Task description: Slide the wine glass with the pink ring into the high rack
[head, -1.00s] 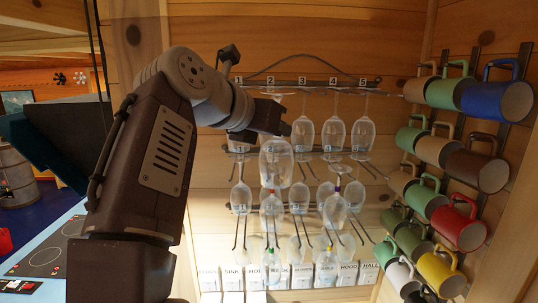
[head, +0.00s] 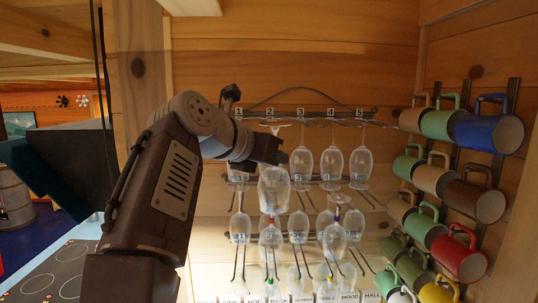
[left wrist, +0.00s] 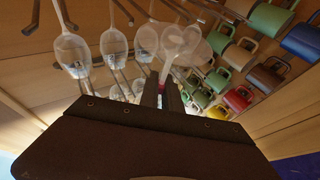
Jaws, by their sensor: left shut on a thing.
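My left gripper (head: 279,157) is shut on a wine glass (head: 273,192). The glass hangs bowl down in front of the left part of the high rack (head: 345,121). Its foot (head: 275,125) is up near the rack's height, by labels 1 and 2. I cannot tell from here whether the foot is inside a slot. The fingers cover the stem, so its ring is not clear. The left wrist view shows the held glass's foot and stem (left wrist: 168,62) above my fingers, with a small pink-red spot low between them. My right gripper is not in view.
Several glasses (head: 331,163) hang from the high rack to the right. Lower racks hold more glasses (head: 271,240), some with coloured rings. Mugs (head: 489,128) hang on the right wall. A wooden post (head: 142,75) stands left of the rack.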

